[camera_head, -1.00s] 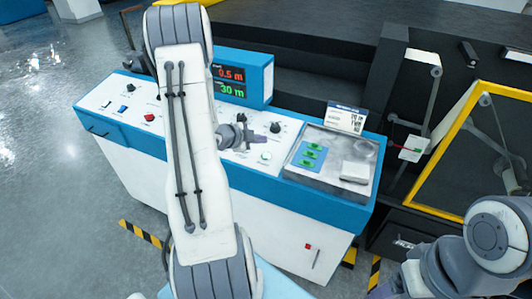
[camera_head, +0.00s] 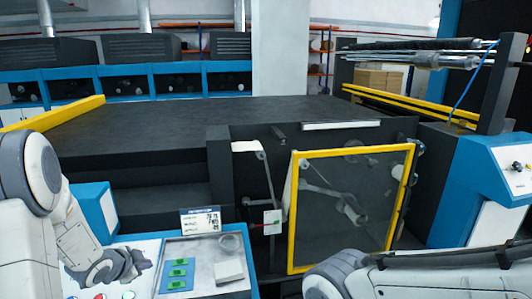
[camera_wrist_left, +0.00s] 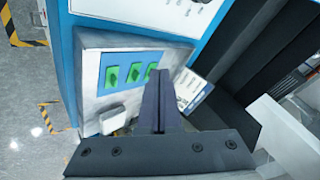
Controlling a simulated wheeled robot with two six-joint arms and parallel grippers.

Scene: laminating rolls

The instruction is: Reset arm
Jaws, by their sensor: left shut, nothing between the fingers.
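My left gripper (camera_head: 143,264) is at the lower left of the head view, over the blue-and-white control desk (camera_head: 213,242). In the left wrist view its two dark fingers (camera_wrist_left: 160,92) are together with nothing between them. They point toward the grey metal panel (camera_wrist_left: 120,48) with green switches (camera_wrist_left: 134,73). I cannot tell whether they touch it. My right arm (camera_head: 420,277) crosses the lower right of the head view; its gripper is out of the picture.
A white printed card (camera_head: 200,220) stands at the back of the desk. Beyond it is a dark machine with a yellow-framed window (camera_head: 350,205). A wide dark platform (camera_head: 180,125) lies behind. Steel rollers (camera_head: 420,58) are at upper right. Hazard tape (camera_wrist_left: 12,25) marks the floor.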

